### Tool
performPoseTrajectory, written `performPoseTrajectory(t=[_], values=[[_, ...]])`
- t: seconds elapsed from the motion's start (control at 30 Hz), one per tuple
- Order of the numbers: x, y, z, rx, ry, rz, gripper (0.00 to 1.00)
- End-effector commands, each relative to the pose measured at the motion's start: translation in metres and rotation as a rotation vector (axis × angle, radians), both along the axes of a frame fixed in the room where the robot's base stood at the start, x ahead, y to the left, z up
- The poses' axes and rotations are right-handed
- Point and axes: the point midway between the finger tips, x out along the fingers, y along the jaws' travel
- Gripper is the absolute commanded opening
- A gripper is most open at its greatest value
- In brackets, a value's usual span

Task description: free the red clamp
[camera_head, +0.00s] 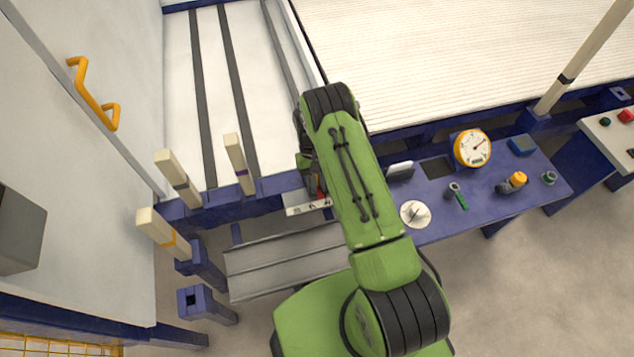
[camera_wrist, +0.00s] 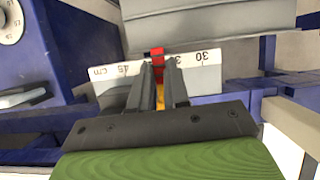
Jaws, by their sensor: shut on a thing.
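The red clamp (camera_wrist: 157,52) is in the upper middle of the wrist view, against a white scale (camera_wrist: 211,80) marked in cm. Its upper end shows beyond my fingertips, and a yellow-orange part (camera_wrist: 160,97) shows lower between the fingers. My gripper (camera_wrist: 158,73) is shut on the clamp, one finger on each side. In the head view, a small bit of the clamp's red (camera_head: 321,190) shows beside my green arm, above the white scale (camera_head: 306,209). My arm hides most of my gripper there. I cannot tell whether the clamp still grips the scale.
Grey troughs (camera_head: 270,266) lie below the scale. A blue bench (camera_head: 432,204) to the right carries a yellow dial gauge (camera_head: 472,148), a white disc (camera_head: 415,214) and small tools. Cream posts (camera_head: 239,165) stand at the left. A yellow handle (camera_head: 91,98) is on the left panel.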

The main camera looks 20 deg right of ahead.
Motion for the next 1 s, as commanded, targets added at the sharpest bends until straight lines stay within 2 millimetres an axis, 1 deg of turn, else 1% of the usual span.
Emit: performPoseTrajectory(t=[0.03, 0.07, 0.2, 0.47, 0.57, 0.67, 0.8, 1.0], values=[[0.001, 0.0, 0.0, 0.001, -0.002, 0.004, 0.0], [0.001, 0.0, 0.0, 0.001, -0.002, 0.004, 0.2], [0.001, 0.0, 0.0, 0.001, -0.002, 0.002, 0.41], [0.001, 0.0, 0.001, 0.0, -0.001, 0.001, 0.41], [0.005, 0.0, 0.01, 0.0, -0.004, 0.0, 0.41], [0.013, -0.001, 0.031, 0.0, -0.006, 0.0, 0.41], [0.029, -0.001, 0.069, 0.0, -0.007, 0.001, 0.41], [0.049, -0.003, 0.119, 0.0, -0.006, 0.001, 0.41]])
